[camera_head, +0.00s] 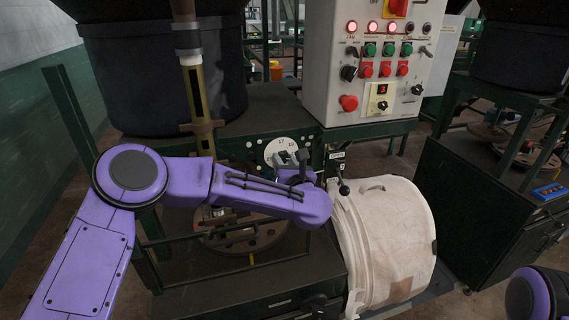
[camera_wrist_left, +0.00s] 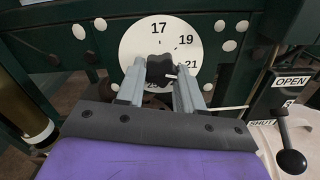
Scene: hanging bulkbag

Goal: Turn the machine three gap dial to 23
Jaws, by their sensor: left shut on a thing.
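The gap dial (camera_wrist_left: 135,42) is a white disc on a dark green panel, with 17, 19 and 21 readable in the left wrist view. It also shows in the head view (camera_head: 279,147), partly behind my gripper. A black knob (camera_wrist_left: 160,66) sits at its centre. A small white mark on the knob points to the right, below the 21. My left gripper (camera_wrist_left: 161,73) is shut on the knob, one grey finger on each side. My right gripper is out of view; only part of that arm shows at the lower right.
A black-knobbed lever (camera_wrist_left: 291,160) with OPEN and SHUT labels stands close to the right of my gripper. A large white drum-shaped cover (camera_head: 385,235) is beside it. A control box (camera_head: 330,60) with lit red lamps hangs above.

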